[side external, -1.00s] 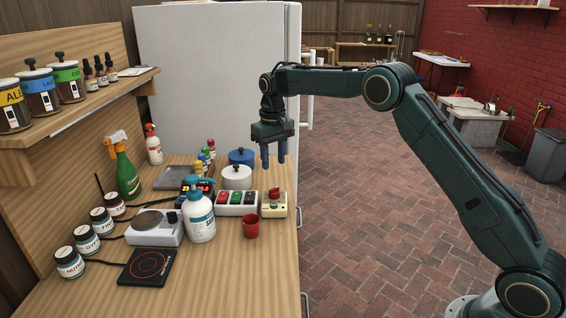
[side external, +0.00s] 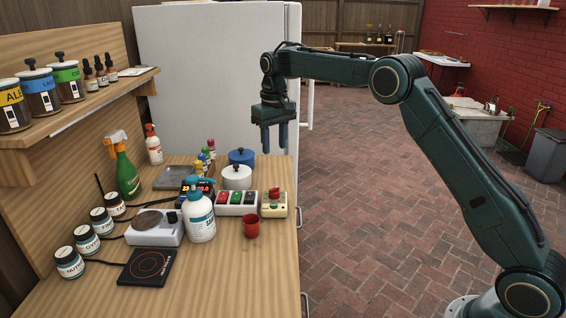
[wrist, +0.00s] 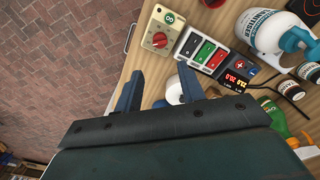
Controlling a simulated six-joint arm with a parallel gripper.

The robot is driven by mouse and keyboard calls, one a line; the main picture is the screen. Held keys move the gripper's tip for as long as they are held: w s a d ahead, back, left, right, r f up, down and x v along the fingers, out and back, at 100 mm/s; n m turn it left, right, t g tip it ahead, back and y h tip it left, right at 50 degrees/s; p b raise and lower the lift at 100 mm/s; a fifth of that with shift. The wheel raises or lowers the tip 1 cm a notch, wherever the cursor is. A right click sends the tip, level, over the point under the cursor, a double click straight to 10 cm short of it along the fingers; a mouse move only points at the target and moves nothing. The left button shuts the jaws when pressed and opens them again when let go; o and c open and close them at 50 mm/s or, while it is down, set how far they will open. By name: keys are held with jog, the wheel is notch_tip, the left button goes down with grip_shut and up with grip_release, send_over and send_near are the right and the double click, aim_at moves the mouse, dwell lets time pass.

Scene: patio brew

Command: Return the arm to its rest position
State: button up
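My gripper (side external: 274,138) hangs with its fingers pointing down, above the far right part of the wooden bench (side external: 225,275). Its two dark blue fingers are apart with nothing between them. In the wrist view the fingers (wrist: 160,92) also show spread and empty, with the bench edge and brick floor below. My arm reaches in from the right, raised well over the paving.
Below stand a white pot (side external: 236,178), a blue pot (side external: 241,157), a switch box (side external: 237,203), a red-knobbed box (side external: 275,204), a red cup (side external: 251,227) and a sanitizer bottle (side external: 200,218). A white fridge (side external: 215,75) stands behind. The brick floor (side external: 370,220) is clear.

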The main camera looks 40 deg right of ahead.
jog(key=s+a+r+t, duration=0.1)
jog(key=s+a+r, duration=0.1)
jog(key=s+r, duration=0.65)
jog(key=s+a+r+t, duration=0.15)
jog(key=s+r, duration=0.35)
jog(key=s, duration=0.6)
jog(key=s+f+t, duration=0.1)
jog(key=s+f, duration=0.2)
jog(key=s, duration=0.8)
jog(key=s+a+f+n+t, duration=0.1)
jog(key=s+f, duration=0.3)
jog(key=s, duration=0.7)
jog(key=shift+t, duration=0.45)
jog(key=shift+s, duration=0.1)
